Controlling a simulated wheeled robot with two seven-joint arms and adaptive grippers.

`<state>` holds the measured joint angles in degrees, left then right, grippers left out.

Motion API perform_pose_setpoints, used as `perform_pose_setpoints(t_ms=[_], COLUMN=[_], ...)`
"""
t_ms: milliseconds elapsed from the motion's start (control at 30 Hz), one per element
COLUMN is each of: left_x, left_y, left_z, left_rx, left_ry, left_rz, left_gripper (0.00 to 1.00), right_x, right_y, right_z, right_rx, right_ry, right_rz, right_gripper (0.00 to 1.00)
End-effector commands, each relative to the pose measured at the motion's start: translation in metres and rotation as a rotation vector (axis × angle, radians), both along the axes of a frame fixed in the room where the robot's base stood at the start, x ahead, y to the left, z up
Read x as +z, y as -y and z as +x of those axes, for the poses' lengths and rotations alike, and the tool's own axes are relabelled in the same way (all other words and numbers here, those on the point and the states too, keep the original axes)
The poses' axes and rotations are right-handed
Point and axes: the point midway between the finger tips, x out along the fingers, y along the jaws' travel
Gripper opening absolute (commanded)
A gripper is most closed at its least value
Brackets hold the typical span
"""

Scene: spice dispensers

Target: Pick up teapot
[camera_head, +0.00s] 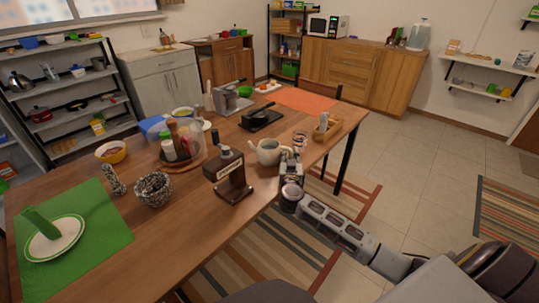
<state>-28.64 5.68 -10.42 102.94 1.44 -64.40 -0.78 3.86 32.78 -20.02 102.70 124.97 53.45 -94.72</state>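A cream-white rounded pot that looks like the teapot (268,152) stands on the wooden table (203,241) near its right edge. My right arm comes in from the lower right, and my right gripper (289,157) is at the pot's right side, overlapping it in the picture. The fingers are small and partly merged with the pot, so I cannot tell whether they touch it or are closed on it. My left gripper is out of view.
A dark coffee grinder (232,176) stands left of the pot. A glass jar (299,140) and a wooden caddy (327,129) are close on its right. A black pan-like item (262,119) lies behind.

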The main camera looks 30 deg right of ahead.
Motion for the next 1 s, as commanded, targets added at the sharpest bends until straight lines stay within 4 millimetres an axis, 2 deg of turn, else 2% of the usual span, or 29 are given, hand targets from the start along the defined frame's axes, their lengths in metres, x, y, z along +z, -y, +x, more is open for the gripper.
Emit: perform_pose_setpoints(t_ms=[333, 533, 567, 1000], left_x=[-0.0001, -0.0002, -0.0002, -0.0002], left_y=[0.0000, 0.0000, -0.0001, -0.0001], left_z=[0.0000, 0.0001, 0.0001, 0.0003], left_rx=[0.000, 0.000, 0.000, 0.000], left_ry=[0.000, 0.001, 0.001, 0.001], left_rz=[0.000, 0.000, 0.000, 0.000], left_gripper=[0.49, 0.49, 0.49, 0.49], right_x=[0.0001, 0.0001, 0.0001, 0.0020], right_y=[0.0000, -0.0001, -0.0001, 0.0000], right_z=[-0.0002, -0.0003, -0.0003, 0.0001], right_rx=[0.000, 0.000, 0.000, 0.000], right_ry=[0.000, 0.000, 0.000, 0.003], right_rz=[-0.001, 0.000, -0.001, -0.001], right_gripper=[0.25, 0.01, 0.00, 0.00])
